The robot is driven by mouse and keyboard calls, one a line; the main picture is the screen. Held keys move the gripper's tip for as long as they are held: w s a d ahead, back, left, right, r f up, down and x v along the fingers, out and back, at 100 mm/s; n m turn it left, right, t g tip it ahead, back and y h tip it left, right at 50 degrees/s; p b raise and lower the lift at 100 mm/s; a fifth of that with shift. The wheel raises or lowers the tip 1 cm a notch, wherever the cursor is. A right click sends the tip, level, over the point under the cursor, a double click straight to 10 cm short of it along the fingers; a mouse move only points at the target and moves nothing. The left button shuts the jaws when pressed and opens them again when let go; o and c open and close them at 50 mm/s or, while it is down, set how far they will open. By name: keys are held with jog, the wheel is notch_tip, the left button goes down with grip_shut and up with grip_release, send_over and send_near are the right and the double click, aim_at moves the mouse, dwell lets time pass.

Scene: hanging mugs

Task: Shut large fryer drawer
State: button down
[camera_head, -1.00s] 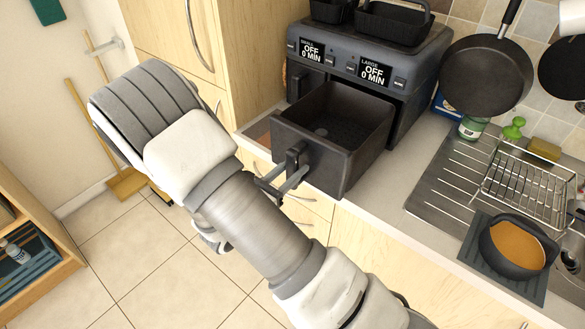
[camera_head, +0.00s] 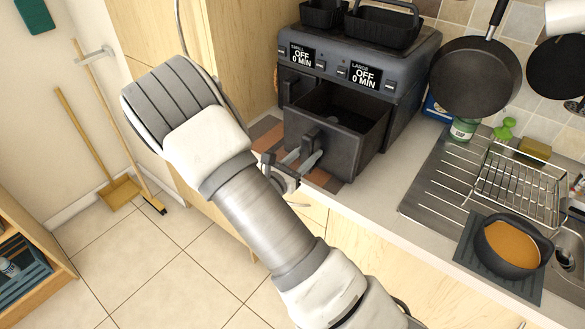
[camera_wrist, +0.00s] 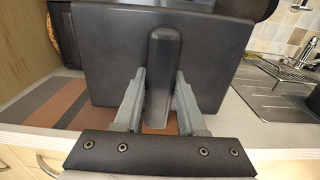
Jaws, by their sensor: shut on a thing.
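The fryer (camera_head: 385,68) stands on the counter, with screens marked small and large, both reading off. Its large drawer (camera_head: 345,140) is partly pulled out of the right bay, and its dark inside shows from above. My gripper (camera_head: 302,157) is at the drawer's front, around the handle. In the wrist view the upright drawer handle (camera_wrist: 161,75) stands between the two fingers of my gripper (camera_wrist: 160,97), which are shut on it. The drawer front (camera_wrist: 110,55) fills the middle of that view.
A striped mat (camera_head: 268,138) lies under the fryer. To the right are a drying rack (camera_head: 515,185), an orange-filled pot (camera_head: 510,245) and a hanging pan (camera_head: 470,75). Dark baskets (camera_head: 382,25) sit on top of the fryer. A wooden cabinet (camera_head: 238,50) stands left of it.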

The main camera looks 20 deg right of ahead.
jog(key=b+x, duration=0.2)
jog(key=x, duration=1.6)
jog(key=shift+d+b, duration=0.1)
jog(key=shift+b, duration=0.3)
jog(key=shift+c, duration=2.4)
grip_release()
jog(key=v, duration=1.7)
jog(key=shift+s+a, duration=0.1)
jog(key=shift+a, duration=0.1)
